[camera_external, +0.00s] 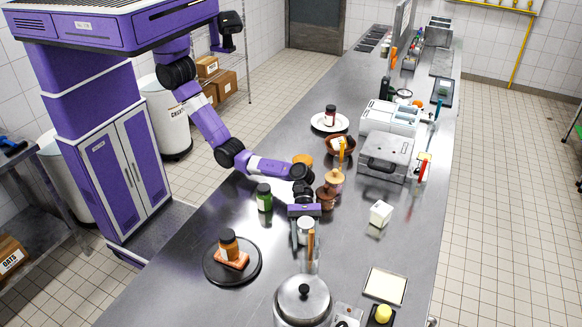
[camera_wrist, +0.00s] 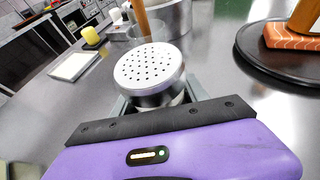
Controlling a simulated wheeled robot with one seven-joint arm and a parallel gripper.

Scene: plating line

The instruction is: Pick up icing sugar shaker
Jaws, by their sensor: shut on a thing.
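The icing sugar shaker (camera_wrist: 150,70) has a silver lid pierced with small holes. In the wrist view it stands between the jaws of my gripper (camera_wrist: 158,104), which is shut on it. In the outside view the shaker (camera_external: 306,226) shows as a small pale cylinder at my gripper (camera_external: 304,236), over the middle of the steel counter. The shaker looks upright. Its lower body is hidden by the gripper, and I cannot tell whether its base touches the counter.
A dark plate (camera_external: 208,266) with salmon and an orange-brown jar is at front left. A green jar (camera_external: 264,197) stands left of my gripper, brown jars (camera_external: 326,196) behind it. A lidded pot (camera_external: 302,303) is in front, a white carton (camera_external: 380,214) to the right.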

